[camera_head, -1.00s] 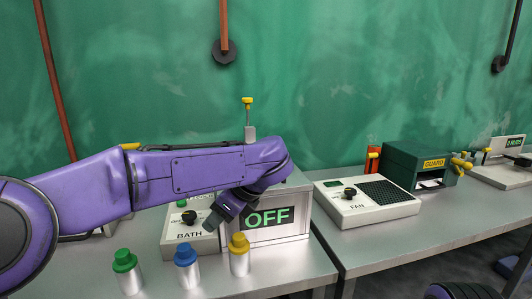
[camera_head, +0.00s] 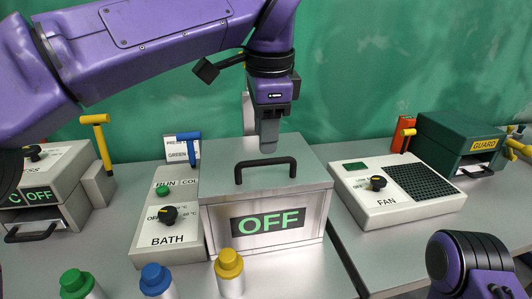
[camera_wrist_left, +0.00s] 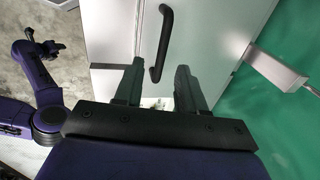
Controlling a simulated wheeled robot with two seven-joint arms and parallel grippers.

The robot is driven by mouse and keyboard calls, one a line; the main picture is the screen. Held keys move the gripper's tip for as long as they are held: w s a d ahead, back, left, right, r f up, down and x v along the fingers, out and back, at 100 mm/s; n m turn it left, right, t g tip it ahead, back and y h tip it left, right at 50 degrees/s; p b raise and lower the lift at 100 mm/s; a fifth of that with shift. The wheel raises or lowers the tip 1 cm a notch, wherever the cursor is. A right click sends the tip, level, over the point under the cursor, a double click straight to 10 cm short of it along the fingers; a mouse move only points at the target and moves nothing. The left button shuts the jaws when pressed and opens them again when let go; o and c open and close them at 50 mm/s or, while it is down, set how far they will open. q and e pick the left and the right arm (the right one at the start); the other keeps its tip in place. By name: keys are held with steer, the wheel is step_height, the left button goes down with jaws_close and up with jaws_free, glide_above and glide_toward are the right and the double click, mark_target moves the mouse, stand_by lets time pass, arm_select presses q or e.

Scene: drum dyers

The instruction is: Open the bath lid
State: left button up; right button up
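The bath is a pale metal box with a green OFF display (camera_head: 268,222) on its front. Its grey bath lid (camera_head: 222,163) lies flat and closed on top, with a black bar handle (camera_head: 265,161) near the front edge. My left gripper (camera_head: 269,148) points down just over the lid, close behind the handle in the head view. In the left wrist view its fingers (camera_wrist_left: 160,66) are apart and empty, with the handle (camera_wrist_left: 164,45) showing beyond and between them. I cannot tell whether they touch the lid. My right arm shows in part; its finger state is unclear.
The BATH control box (camera_head: 168,220) with a black knob stands left of the bath. Green (camera_head: 76,284), blue (camera_head: 156,279) and yellow-capped (camera_head: 229,268) bottles stand in front. The FAN unit (camera_head: 395,190) is to the right. Another OFF box (camera_head: 50,190) is at far left.

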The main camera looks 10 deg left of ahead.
mark_target(264, 162)
arm_select(q)
steer(key=f, duration=0.1)
steer(key=w+f, duration=0.1)
steer(key=f, duration=0.2)
steer(key=shift+w+a+f, duration=0.2)
steer(key=shift+w+f, duration=0.1)
steer(key=shift+f, duration=0.1)
steer(key=shift+s+f, duration=0.15)
steer(key=shift+f, duration=0.05)
jaws_close()
steer(key=w+a+r+g+p, duration=0.2)
steer(key=w+r+p, duration=0.5)
steer(key=p, duration=1)
steer(key=shift+w+a+r+g+h, duration=0.3)
steer(key=shift+r+h, duration=0.1)
steer(key=shift+r, duration=1.45)
